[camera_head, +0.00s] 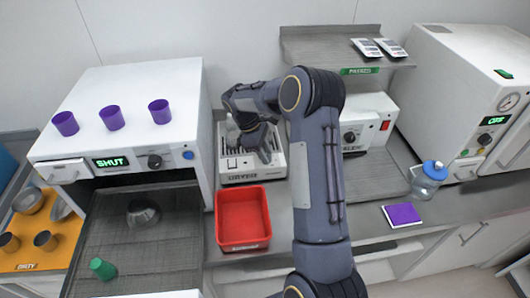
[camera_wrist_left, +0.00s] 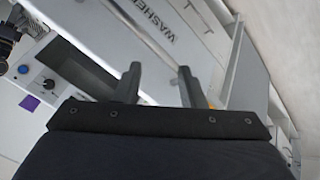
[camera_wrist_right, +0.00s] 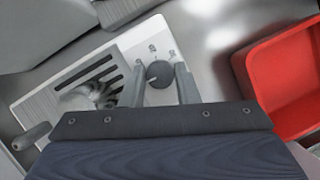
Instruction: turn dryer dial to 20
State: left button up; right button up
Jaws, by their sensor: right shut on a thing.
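The dryer (camera_head: 239,179) is a low pale unit with a slotted top, on the counter in the head view. Its dark round dial (camera_wrist_right: 159,73) shows in the right wrist view, with small printed marks around it that are too small to read. My right gripper (camera_wrist_right: 160,86) is shut on the dial, with one finger on either side of it. In the head view, my right gripper (camera_head: 262,146) is over the dryer and hides the dial. My left gripper (camera_wrist_left: 159,86) is open and empty in the left wrist view; it is outside the head view.
A red bin (camera_head: 243,246) stands just in front of the dryer. A white machine (camera_head: 130,125) reading SHUT, with purple cups on top, stands left; a mesh rack (camera_head: 135,255) extends below it. A blue-capped jar (camera_head: 428,178) and purple pad (camera_head: 402,215) are at right.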

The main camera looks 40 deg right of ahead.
jog(key=shift+m, duration=0.3)
jog(key=m, duration=0.1)
jog(key=m+y, duration=0.1)
jog(key=m, duration=0.1)
jog(key=shift+w+d+m+y, duration=0.1)
jog(key=shift+d+m+y, duration=0.05)
jog(key=shift+m+y, duration=0.15)
jog(key=m+y, duration=0.1)
jog(key=m, duration=0.1)
jog(key=m+y, duration=0.1)
jog(key=m, duration=0.2)
jog(key=shift+d+g, duration=0.1)
jog(key=shift+g, duration=0.2)
jog(key=m+y, duration=0.1)
jog(key=m, duration=0.2)
jog(key=m+t+y, duration=0.1)
jog(key=m, duration=0.1)
jog(key=shift+d+m, duration=0.15)
jog(key=shift+m, duration=0.25)
jog(key=m+t+y, duration=0.1)
jog(key=m, duration=0.3)
jog(key=shift+m+b, duration=0.3)
jog(key=shift+b, duration=0.05)
jog(key=shift+t, duration=0.3)
jog(key=o, duration=1)
jog(key=shift+s, duration=0.2)
